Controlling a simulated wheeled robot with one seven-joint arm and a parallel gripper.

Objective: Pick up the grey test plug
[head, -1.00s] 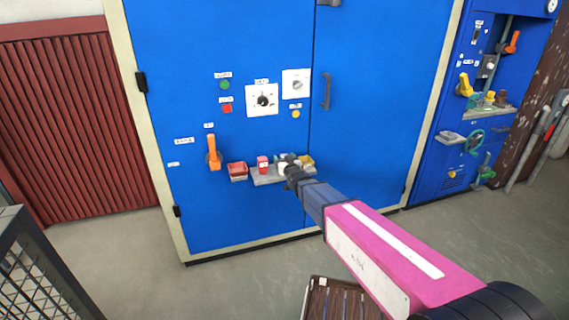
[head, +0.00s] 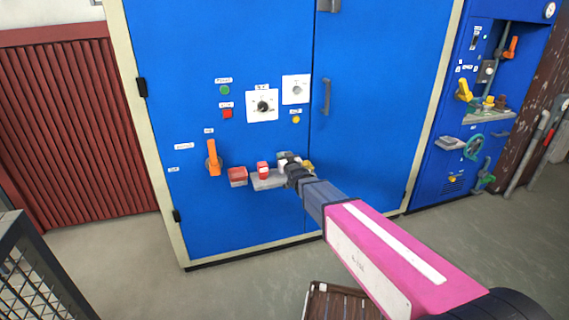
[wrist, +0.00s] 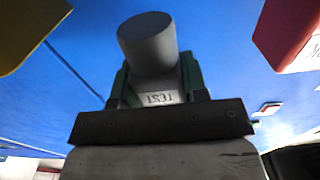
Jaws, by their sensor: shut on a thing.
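The grey test plug (wrist: 150,45) is a cylinder with a lighter base labelled TEST, seen large in the wrist view. My gripper (wrist: 153,82) is shut on it, with a green-edged finger on each side. In the head view my gripper (head: 287,164) is at the small grey shelf (head: 268,182) on the blue cabinet. There the plug is mostly hidden by my arm. I cannot tell whether the plug still touches the shelf.
A red block (head: 262,170) stands on the shelf left of my gripper, and a yellow item (head: 308,166) is close on its right. A red bin (head: 237,176) and an orange lever (head: 213,158) are further left. A wooden crate (head: 345,302) is on the floor below my arm.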

